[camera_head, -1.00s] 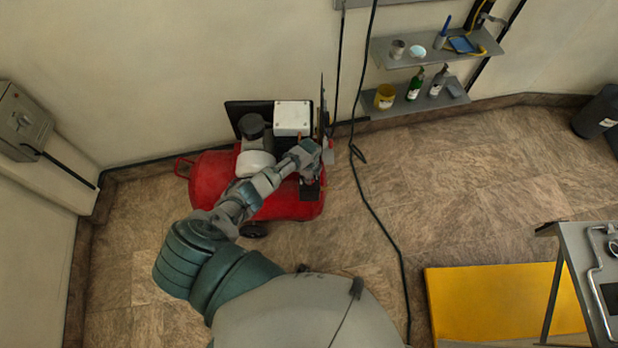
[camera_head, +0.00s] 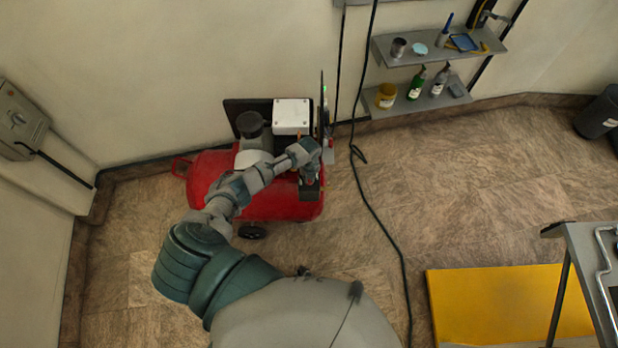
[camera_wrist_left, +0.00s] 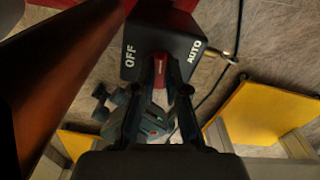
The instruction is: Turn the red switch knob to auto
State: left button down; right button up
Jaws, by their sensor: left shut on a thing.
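The red air compressor (camera_head: 275,205) stands on the floor against the wall in the head view. My left arm reaches over it. My left gripper (camera_head: 310,178) is at the black switch box (camera_head: 311,194) on its right end. In the left wrist view the box (camera_wrist_left: 140,68) shows white OFF lettering at left and AUTO at right. The gripper (camera_wrist_left: 173,66) is shut on the red switch knob (camera_wrist_left: 173,76), with a dark finger on each side. My right gripper is not in view.
A black cable (camera_head: 377,215) runs across the floor right of the compressor. Wall shelves (camera_head: 455,98) hold bottles and cups. A yellow platform (camera_head: 500,300) and a grey table (camera_head: 590,250) are at lower right. Open floor lies between.

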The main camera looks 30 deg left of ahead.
pick_arm(q)
jog(key=shift+d+m+b, duration=0.15)
jog(key=shift+m+b, duration=0.25)
jog(key=shift+m, duration=0.9)
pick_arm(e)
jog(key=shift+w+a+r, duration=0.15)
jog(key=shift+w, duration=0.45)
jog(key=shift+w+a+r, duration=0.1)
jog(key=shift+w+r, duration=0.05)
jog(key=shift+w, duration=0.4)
pick_arm(q)
jog(key=c, duration=1.2)
grip_release()
jog(key=shift+f, duration=0.1)
